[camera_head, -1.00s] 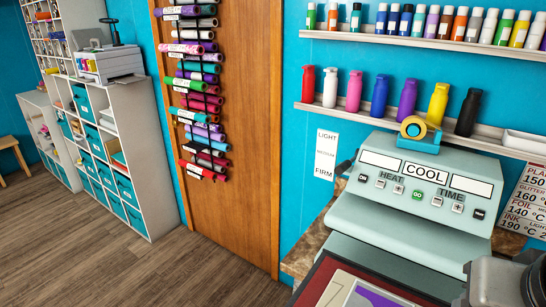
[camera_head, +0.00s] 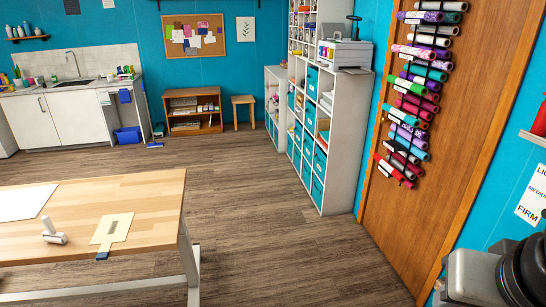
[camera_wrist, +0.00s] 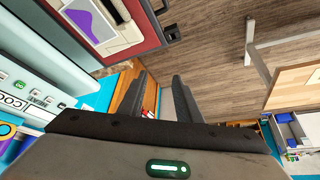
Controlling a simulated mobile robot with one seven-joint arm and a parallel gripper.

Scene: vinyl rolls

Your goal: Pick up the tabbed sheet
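A cream sheet (camera_head: 112,229) with a rectangular cut-out lies flat on the wooden table (camera_head: 160,190) at lower left in the head view. A dark blue tab (camera_head: 102,256) sticks out from its near edge. My gripper (camera_wrist: 158,80) shows in the wrist view with its two dark fingers apart and nothing between them. It is open, away from the table and near the heat press (camera_wrist: 40,62). The wrist view shows only a corner of a wooden table top (camera_wrist: 295,84) at right; the sheet is not seen there.
A white handled tool (camera_head: 54,234) and a white sheet (camera_head: 25,202) lie on the table. Shelves (camera_head: 340,140) and a door with vinyl rolls (camera_head: 415,110) stand on the right. Open wooden floor (camera_head: 270,220) lies between. A purple-patterned sheet (camera_wrist: 92,18) rests on the press's red base.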

